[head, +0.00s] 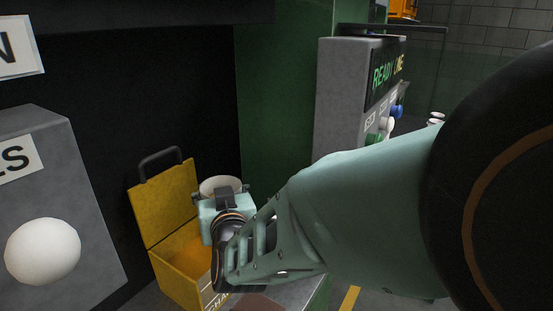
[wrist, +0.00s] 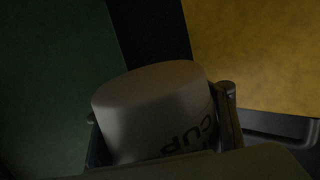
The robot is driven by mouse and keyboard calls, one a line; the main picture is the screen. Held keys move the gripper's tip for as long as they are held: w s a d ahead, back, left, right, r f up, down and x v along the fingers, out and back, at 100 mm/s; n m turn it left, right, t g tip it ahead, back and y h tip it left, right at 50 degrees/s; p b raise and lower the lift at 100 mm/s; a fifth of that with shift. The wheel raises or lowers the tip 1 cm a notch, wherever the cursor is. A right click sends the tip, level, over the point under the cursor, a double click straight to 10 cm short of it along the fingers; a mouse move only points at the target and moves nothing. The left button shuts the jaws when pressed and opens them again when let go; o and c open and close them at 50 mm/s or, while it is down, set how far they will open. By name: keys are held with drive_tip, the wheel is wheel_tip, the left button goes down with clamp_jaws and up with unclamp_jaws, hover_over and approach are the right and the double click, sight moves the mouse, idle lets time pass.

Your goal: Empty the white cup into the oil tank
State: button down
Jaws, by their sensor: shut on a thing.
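The white cup (head: 220,183) is held between the fingers of my gripper (head: 221,193), beside the open yellow box. In the head view its pale rim shows above the gripper, and it looks roughly upright. In the wrist view the cup (wrist: 155,105) fills the space between the fingers, with dark "CUP" lettering upside down in the picture. What is inside the cup cannot be seen. The yellow box (head: 172,285), which may be the oil tank, has its lid (head: 165,205) raised and orange-brown inside. My gripper hides its right part and most of its lettering.
A grey box with a white round knob (head: 43,252) stands at the left. A grey panel (head: 342,95) reading "READY LINE" with coloured buttons stands behind my arm. A dark green post (head: 285,85) rises behind the cup. Dark space lies behind the raised lid.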

drive_tip(key=shift+s, duration=0.1)
drive_tip(key=n+t+b, duration=0.1)
drive_tip(key=n, duration=0.2)
drive_tip(key=n+t+y+b, duration=0.1)
drive_tip(key=n+b, duration=0.1)
drive_tip(key=n, duration=0.1)
drive_tip(key=n+t+y+b, duration=0.1)
drive_tip(key=n, duration=0.3)
drive_tip(key=shift+w+d+f, duration=0.15)
drive_tip(key=shift+w+f, duration=0.05)
drive_tip(key=shift+f, duration=0.05)
drive_tip(key=shift+s+r+n+y+b, duration=0.15)
drive_tip(key=shift+n+y+b, duration=0.15)
drive_tip(key=shift+n+b, duration=0.35)
